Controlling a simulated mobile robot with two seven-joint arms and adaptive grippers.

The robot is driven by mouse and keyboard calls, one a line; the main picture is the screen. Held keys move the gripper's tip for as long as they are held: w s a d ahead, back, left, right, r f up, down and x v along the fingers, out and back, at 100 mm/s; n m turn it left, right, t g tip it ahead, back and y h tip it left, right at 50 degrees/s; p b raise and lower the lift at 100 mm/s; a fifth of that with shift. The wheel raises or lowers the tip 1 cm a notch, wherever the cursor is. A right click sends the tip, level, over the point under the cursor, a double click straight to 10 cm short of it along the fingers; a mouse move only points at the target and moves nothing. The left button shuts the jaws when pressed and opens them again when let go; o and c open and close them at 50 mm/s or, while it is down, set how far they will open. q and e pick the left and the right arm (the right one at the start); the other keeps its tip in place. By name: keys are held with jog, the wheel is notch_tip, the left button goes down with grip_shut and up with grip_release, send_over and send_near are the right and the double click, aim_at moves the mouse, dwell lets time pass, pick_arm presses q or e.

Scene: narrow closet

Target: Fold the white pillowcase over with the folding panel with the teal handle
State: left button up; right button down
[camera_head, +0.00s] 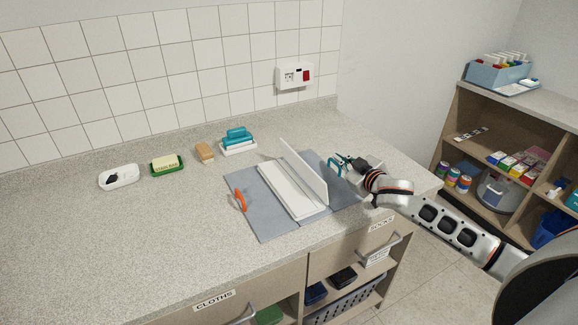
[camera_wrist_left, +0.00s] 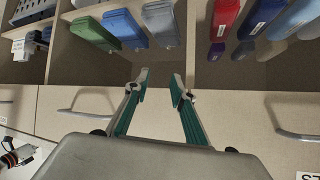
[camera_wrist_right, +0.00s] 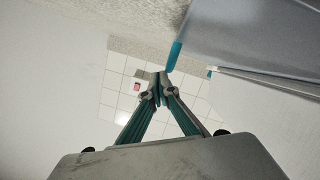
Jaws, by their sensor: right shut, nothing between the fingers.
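The white pillowcase (camera_head: 287,190) lies on the middle of the grey folding board (camera_head: 258,208). A white flat section (camera_head: 303,172) stands upright along its right side; I cannot tell whether it is cloth or panel. The board's right panel (camera_head: 345,191) appears flat. A teal handle (camera_wrist_right: 174,55) shows on the grey panel's edge in the right wrist view. My right gripper (camera_wrist_right: 160,88) is shut and empty, close to the handle; contact is unclear. It is at the board's right side in the head view (camera_head: 340,163). My left gripper (camera_wrist_left: 161,80) is open and empty, facing the shelves under the counter.
An orange handle (camera_head: 240,200) is on the board's left side. The left counter is clear. A shelf unit (camera_head: 500,150) stands at right.

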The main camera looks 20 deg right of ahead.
dwell(0.7)
